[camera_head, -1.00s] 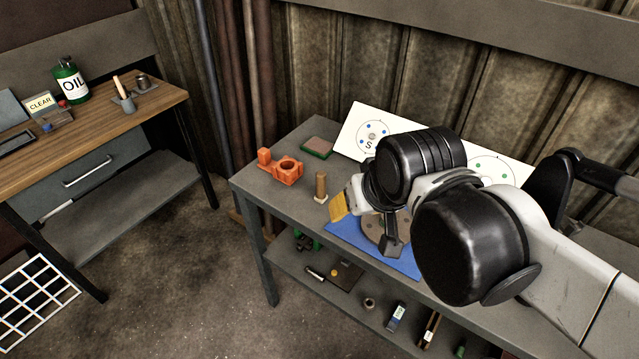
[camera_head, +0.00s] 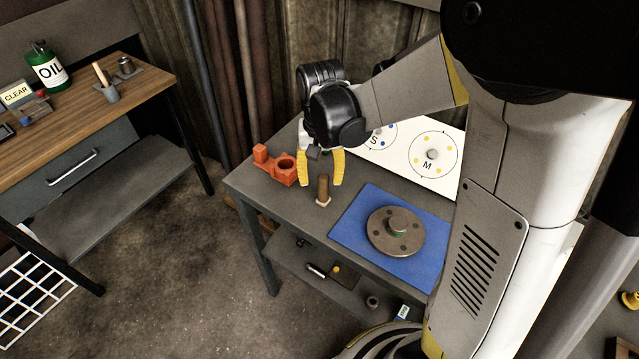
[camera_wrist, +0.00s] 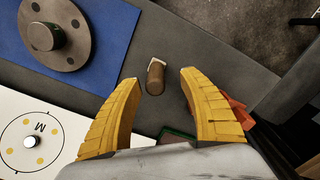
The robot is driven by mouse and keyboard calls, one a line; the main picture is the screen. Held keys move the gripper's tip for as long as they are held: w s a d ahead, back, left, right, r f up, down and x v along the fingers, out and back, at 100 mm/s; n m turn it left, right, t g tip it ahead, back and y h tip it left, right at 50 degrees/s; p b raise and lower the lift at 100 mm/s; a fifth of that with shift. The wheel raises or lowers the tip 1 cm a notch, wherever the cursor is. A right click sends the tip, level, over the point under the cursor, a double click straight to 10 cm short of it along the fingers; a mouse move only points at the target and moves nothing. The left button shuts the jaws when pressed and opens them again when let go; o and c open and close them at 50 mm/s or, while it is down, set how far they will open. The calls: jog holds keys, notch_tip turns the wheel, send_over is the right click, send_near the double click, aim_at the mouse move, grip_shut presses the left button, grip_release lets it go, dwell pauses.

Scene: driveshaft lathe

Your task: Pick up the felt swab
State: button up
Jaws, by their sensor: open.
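The felt swab (camera_head: 323,190) looks like a short brown cylinder with a pale end, standing upright on the grey workbench, between the orange fixture and the blue mat. In the wrist view the swab (camera_wrist: 155,76) shows between my fingertips, with free space on both sides. My gripper (camera_head: 320,183) points down over it with its yellow fingers spread, open and empty. The open gripper (camera_wrist: 160,80) also shows in the wrist view. I cannot tell whether the fingertips are above the swab's top or beside it.
An orange fixture (camera_head: 285,168) stands left of the swab. A blue mat (camera_head: 352,222) with a round brown flange (camera_head: 381,236) lies to the right. A white board (camera_head: 450,174) marked S and M lies behind. A wooden bench (camera_head: 75,112) with an oil can (camera_head: 46,70) stands left.

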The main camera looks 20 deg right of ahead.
aim_at(323, 194)
jog(key=f+b, duration=0.1)
jog(key=f, duration=0.3)
jog(key=f+b, duration=0.1)
jog(key=f, duration=0.1)
jog(key=shift+d+f+b, duration=0.3)
jog(key=shift+d+b, duration=0.05)
jog(key=shift+r, duration=0.1)
grip_shut()
